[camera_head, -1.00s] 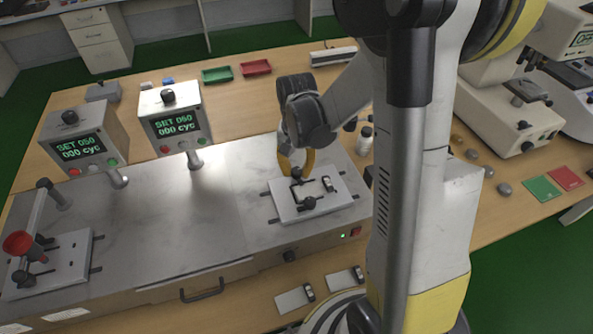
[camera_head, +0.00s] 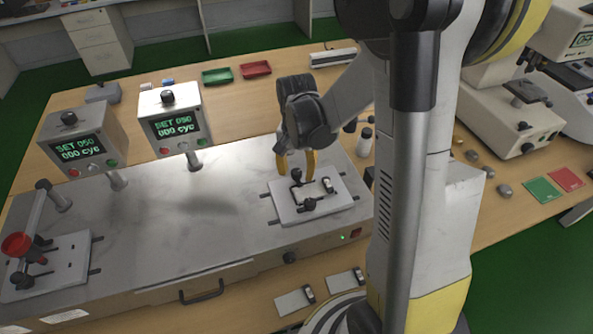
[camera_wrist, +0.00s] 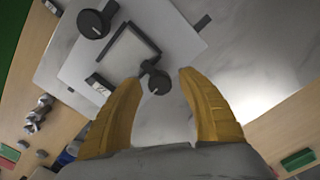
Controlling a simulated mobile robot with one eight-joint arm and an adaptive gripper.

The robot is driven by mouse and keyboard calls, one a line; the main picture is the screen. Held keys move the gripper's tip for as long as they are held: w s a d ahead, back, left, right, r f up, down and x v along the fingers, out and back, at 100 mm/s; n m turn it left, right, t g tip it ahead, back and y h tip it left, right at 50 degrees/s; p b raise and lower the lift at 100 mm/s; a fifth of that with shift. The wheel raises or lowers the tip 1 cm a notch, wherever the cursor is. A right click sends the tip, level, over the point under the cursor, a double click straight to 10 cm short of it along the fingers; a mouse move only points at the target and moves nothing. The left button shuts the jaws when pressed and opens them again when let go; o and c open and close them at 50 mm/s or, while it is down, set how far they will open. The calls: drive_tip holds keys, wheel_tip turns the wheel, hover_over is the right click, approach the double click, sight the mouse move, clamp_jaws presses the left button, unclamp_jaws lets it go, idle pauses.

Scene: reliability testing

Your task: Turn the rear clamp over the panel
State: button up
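The white fixture plate (camera_head: 340,205) lies on the grey bench top at the right. A pale panel (camera_head: 312,190) sits on it; in the wrist view the panel (camera_wrist: 124,54) has a dark edging. The rear clamp (camera_head: 297,175) is a black arm with a round knob, which shows in the wrist view (camera_wrist: 159,82) beside the panel's corner. The front clamp (camera_head: 309,204) has its larger knob (camera_wrist: 93,22) at the opposite side. My gripper (camera_head: 296,168) is above the rear clamp. Its yellow fingers (camera_wrist: 160,100) are open, with the rear knob in the gap between them, touching neither in this view.
A black-and-white switch-like part (camera_head: 328,185) stands on the plate beside the panel. Two display boxes (camera_head: 175,120) stand to the left. A white bottle (camera_head: 365,142) is behind right. A second fixture (camera_head: 60,265) with a red cup is far left. The bench middle is clear.

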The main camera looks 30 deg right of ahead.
sight(297, 171)
drive_tip(key=shift+r, duration=0.1)
wheel_tip(297, 171, up, 12)
idle(0.6)
idle(0.4)
